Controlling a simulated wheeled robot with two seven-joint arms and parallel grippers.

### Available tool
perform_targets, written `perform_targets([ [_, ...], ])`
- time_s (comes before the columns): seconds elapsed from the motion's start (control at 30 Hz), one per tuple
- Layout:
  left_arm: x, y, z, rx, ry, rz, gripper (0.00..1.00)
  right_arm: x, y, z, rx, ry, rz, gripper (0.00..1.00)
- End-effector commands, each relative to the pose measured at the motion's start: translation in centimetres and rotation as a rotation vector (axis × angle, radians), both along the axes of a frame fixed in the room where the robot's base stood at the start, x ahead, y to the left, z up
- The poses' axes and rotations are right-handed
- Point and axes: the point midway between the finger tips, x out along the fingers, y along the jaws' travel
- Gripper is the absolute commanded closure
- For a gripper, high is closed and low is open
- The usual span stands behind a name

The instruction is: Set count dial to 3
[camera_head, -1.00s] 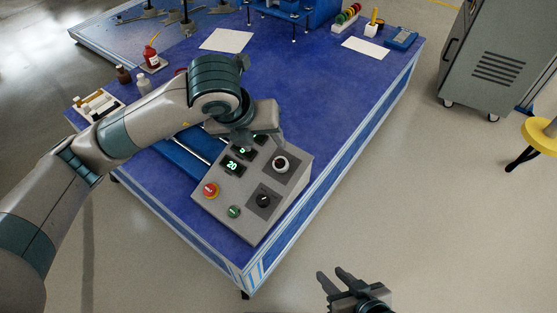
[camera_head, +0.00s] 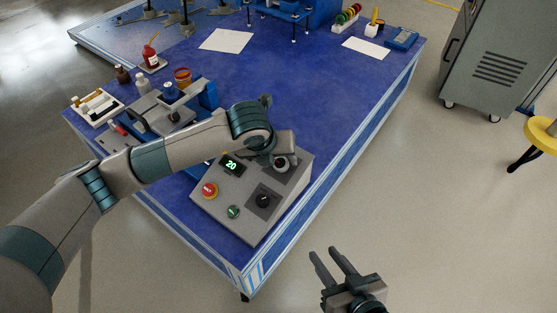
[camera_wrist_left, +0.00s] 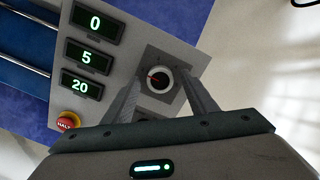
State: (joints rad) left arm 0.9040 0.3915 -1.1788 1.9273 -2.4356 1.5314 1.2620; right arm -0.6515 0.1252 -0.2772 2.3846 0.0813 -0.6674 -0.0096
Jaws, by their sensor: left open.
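The grey control box (camera_head: 222,200) stands on the blue table's near corner. Its upper dial (camera_head: 281,164), a round knob on a dark square plate, also shows in the left wrist view (camera_wrist_left: 158,78). A lower dial (camera_head: 264,201) is clear in the head view. The displays in the left wrist view read 0 (camera_wrist_left: 95,22), 5 (camera_wrist_left: 87,57) and 20 (camera_wrist_left: 80,87). My left gripper (camera_head: 281,156) is open at the upper dial, its fingers on either side; I cannot tell whether they touch it. My right gripper (camera_head: 327,252) is open and empty, off the table's near edge.
A red HALT button (camera_head: 209,190) and a green button (camera_head: 233,212) sit on the box's near face. A clamp rig (camera_head: 165,110), bottles and a tray (camera_head: 97,107) stand to the left. The table's middle is clear. A grey cabinet (camera_head: 495,65) stands at right.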

Motion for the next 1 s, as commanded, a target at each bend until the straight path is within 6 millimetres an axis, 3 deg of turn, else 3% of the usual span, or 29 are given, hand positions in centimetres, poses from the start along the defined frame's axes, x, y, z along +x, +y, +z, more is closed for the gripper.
perform_targets([
  [0.43,0.30,-0.14,-0.65,0.000,-0.001,-0.001,0.47,0.19,0.09,0.29,0.004,-0.018,0.000,0.69],
  [0.6,0.29,-0.14,-0.63,0.000,-0.001,0.000,0.88,0.18,0.09,0.28,0.004,-0.018,0.001,0.69],
  [1.0,0.29,-0.13,-0.70,0.008,-0.006,-0.023,0.89,0.52,0.23,0.64,0.011,-0.050,-0.002,0.69],
])
